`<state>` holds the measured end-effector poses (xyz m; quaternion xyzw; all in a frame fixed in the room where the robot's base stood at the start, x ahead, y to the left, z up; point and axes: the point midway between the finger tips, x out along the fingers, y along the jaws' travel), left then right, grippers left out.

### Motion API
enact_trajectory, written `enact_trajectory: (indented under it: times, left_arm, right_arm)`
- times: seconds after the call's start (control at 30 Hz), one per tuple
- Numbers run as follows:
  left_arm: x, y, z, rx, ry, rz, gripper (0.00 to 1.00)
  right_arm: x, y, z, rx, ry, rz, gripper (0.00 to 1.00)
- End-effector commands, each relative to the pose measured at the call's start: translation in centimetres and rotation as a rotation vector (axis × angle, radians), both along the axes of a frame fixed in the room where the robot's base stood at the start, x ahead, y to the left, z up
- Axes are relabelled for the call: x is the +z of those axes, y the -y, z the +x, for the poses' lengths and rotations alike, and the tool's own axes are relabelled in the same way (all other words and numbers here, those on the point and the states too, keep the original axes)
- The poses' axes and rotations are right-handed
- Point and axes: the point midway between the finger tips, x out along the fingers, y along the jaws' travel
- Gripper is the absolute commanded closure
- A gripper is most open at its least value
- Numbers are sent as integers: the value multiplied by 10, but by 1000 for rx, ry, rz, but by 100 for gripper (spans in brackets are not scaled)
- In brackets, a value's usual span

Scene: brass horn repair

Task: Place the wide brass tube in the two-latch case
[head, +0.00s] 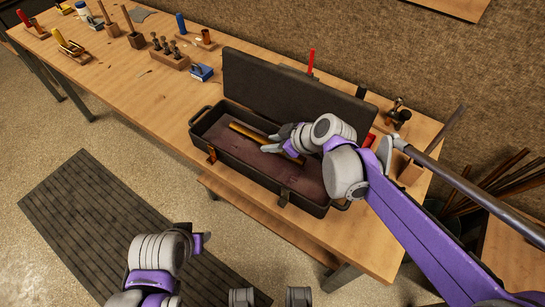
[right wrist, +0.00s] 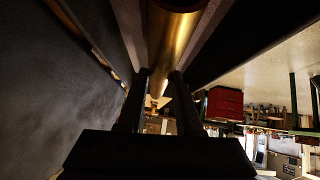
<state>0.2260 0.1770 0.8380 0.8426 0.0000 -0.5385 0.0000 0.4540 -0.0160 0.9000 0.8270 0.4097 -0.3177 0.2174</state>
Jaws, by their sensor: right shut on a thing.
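The two-latch case (head: 204,119) is a long dark case lying open on the bench, its lid tipped up at the back. The brass tube (head: 246,132) is inside the case opening, slanting over the dark reddish lining. My right gripper (head: 287,139) is shut on the tube, toward its right end. I cannot tell whether the tube touches the case floor. In the right wrist view the tube (right wrist: 174,40) runs between the fingers. My left arm is at the lower left, outside the case; the state of its gripper (head: 203,239) is unclear.
On the wooden bench (head: 130,85), a wooden block with several dark pegs (head: 168,55) and a blue item (head: 201,72) stand left of the case. A red upright tool (head: 311,62) is behind the lid. A dark mat (head: 120,225) lies on the floor in front.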

Motion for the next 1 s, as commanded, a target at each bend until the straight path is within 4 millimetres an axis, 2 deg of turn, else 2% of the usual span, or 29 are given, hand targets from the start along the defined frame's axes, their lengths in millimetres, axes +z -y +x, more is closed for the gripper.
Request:
enact_trajectory:
  times: [0.03, 0.27, 0.5, 0.87, 0.9, 1.0]
  left_arm:
    - [-3, 0, 0, 0, -1, 0, 50]
    - [-6, 0, 0, 0, -2, 0, 50]
    - [-12, 0, -1, 0, -4, 0, 50]
    - [-15, 0, -1, 0, -5, 0, 50]
    - [-14, 0, -1, 0, -4, 0, 50]
    - [-14, 0, -1, 0, -4, 0, 50]
  right_arm:
    - [-10, 0, 0, -1, -1, 0, 100]
    - [-29, 0, 0, -1, -1, 0, 100]
    - [-59, 0, 0, -1, -1, 0, 100]
    - [-63, 0, 0, -1, -1, 0, 100]
    - [-63, 0, 0, 0, 0, 0, 61]
    - [-62, 0, 0, 0, 0, 0, 43]
